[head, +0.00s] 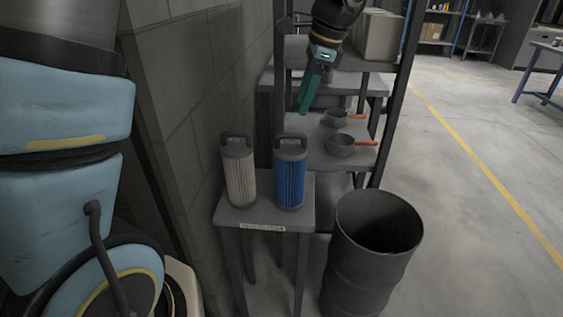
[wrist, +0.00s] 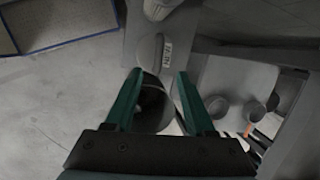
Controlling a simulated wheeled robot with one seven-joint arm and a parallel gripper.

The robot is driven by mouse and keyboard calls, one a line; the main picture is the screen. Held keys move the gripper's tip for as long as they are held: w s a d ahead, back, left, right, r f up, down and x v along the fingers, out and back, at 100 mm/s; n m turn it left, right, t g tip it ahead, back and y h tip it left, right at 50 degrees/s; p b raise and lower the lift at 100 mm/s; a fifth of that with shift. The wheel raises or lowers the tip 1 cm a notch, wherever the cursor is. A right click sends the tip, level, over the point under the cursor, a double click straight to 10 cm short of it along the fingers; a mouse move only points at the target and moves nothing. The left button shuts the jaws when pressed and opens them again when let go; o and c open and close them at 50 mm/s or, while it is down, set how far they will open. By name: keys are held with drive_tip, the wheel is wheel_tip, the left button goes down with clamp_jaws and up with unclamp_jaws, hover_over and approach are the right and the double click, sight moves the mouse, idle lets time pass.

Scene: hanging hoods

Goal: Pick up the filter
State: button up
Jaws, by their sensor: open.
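Two cylindrical filters with dark caps and top handles stand upright on a small grey stand (head: 262,216). The white filter (head: 240,178) is on the left and the blue filter (head: 290,182) is on the right. My gripper (head: 306,106), with green fingers, hangs above and behind the blue filter, in front of the shelf rack and apart from both filters. In the wrist view my gripper (wrist: 159,75) has its two fingers spread, and nothing is held. A dark round shape shows beyond them; I cannot tell what it is.
A dark open drum (head: 375,250) stands right of the stand. A shelf rack (head: 392,100) behind holds two pans, the nearer pan (head: 340,146) with an orange handle, and a box (head: 378,36). A block wall (head: 185,110) is close on the left. Open floor lies right.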

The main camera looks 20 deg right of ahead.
sight(293, 134)
drive_tip(key=p+x, duration=0.1)
drive_tip(key=x, duration=0.8)
drive_tip(key=shift+s+f+p, duration=0.1)
drive_tip(key=shift+f+p, duration=0.2)
drive_tip(key=shift+p, duration=0.1)
clamp_jaws()
drive_tip(key=shift+r, duration=0.1)
